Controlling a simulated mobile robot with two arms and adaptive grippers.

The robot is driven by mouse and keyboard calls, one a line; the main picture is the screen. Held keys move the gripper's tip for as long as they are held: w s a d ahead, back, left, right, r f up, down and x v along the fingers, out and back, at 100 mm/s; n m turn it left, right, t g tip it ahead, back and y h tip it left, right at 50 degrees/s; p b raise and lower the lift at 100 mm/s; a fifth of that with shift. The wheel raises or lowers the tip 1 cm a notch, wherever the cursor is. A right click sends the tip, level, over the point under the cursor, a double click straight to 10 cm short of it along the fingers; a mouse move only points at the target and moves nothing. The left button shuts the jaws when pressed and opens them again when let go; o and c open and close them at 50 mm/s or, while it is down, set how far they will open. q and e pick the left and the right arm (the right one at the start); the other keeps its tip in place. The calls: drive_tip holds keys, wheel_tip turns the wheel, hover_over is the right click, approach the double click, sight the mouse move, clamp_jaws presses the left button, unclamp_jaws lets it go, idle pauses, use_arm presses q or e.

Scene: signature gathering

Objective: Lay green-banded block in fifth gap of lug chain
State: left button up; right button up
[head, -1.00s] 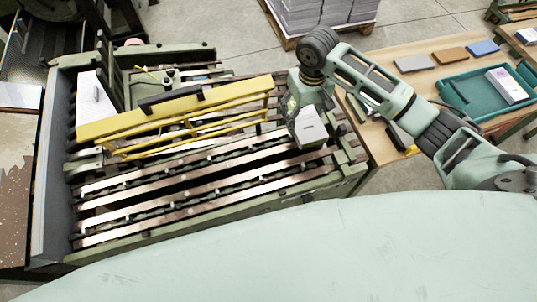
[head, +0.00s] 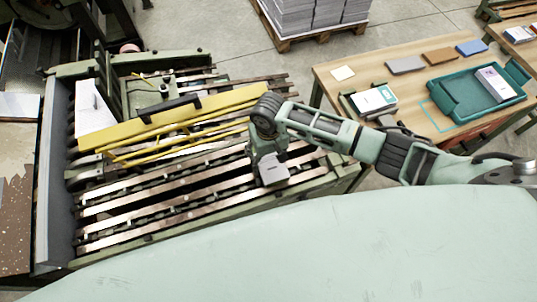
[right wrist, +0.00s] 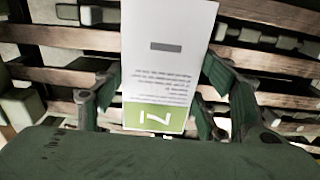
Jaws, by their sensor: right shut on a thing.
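The green-banded block (right wrist: 168,50) is a white printed slab with a green band at its near end, seen in the right wrist view. My right gripper (right wrist: 160,92) is shut on it, with a finger at each side. In the head view my right gripper (head: 268,158) holds the block (head: 272,174) over the right part of the lug chain (head: 165,203), a machine bed with long bare rails and dark gaps with lugs. I cannot tell whether the block touches the rails. My left gripper is not in view.
A yellow guard (head: 190,113) spans the back of the bed. A white stack (head: 92,105) stands at the left. The wooden table (head: 350,78) at right holds a teal-marked block (head: 374,99), flat coloured pads (head: 438,56) and a teal tray (head: 447,93) with another block.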

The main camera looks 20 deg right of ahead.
sight(269, 158)
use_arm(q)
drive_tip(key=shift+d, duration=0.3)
use_arm(e)
drive_tip(key=shift+f, duration=0.15)
drive_tip(key=o, duration=1.4)
drive_tip(key=shift+c, duration=0.2)
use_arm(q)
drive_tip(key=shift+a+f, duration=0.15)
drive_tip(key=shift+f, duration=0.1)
use_arm(e)
drive_tip(key=shift+r, duration=3.9)
